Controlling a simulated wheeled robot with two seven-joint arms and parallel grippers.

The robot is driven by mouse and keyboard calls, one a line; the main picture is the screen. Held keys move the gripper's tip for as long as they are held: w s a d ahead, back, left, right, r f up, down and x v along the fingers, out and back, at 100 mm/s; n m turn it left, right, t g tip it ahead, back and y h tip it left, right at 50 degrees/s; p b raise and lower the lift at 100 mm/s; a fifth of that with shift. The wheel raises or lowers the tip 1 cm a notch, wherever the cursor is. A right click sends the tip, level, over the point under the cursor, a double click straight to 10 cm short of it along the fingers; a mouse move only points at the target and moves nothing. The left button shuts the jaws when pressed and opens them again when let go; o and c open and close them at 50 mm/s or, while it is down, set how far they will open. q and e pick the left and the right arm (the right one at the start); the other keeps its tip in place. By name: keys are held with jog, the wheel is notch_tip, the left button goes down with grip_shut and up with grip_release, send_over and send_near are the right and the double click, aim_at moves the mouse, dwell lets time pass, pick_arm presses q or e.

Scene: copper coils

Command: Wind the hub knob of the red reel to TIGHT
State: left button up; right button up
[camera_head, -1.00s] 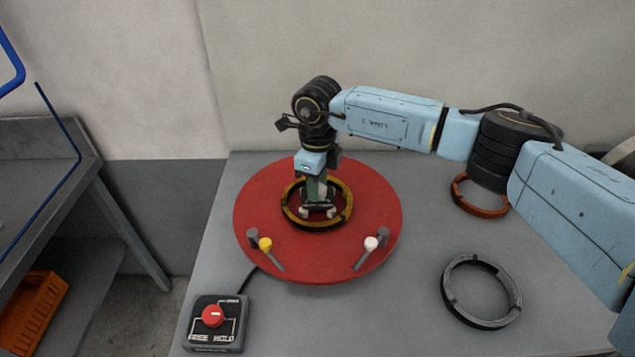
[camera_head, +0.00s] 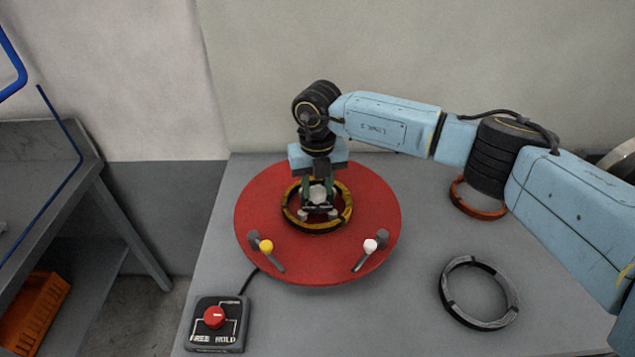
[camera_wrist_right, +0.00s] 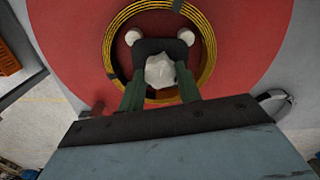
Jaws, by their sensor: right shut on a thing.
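The red reel (camera_head: 260,206) lies flat on the grey table, with a yellow and black coil (camera_head: 290,218) around its middle. My right gripper (camera_head: 318,205) points down inside the coil and is shut on the pale hub knob (camera_head: 318,194) at the reel's centre. In the right wrist view the pale knob (camera_wrist_right: 160,70) sits between the green fingers of the gripper (camera_wrist_right: 160,85). No TIGHT marking can be read. Two pegs, one yellow-tipped (camera_head: 266,246) and one white-tipped (camera_head: 370,246), stand at the reel's near side. My left gripper is not in view.
A control box (camera_head: 217,323) with a red knob (camera_head: 214,317) sits at the table's front left. A grey coil (camera_head: 446,291) and an orange coil (camera_head: 480,211) lie on the right. An orange crate (camera_head: 33,310) is under the left bench.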

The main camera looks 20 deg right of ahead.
aim_at(318, 190)
jog(key=shift+m+p, duration=0.35)
jog(key=shift+m, duration=1.15)
jog(key=o, duration=1)
notch_tip(318, 190, up, 14)
jog(key=shift+f+b, duration=0.25)
jog(key=shift+b, duration=0.1)
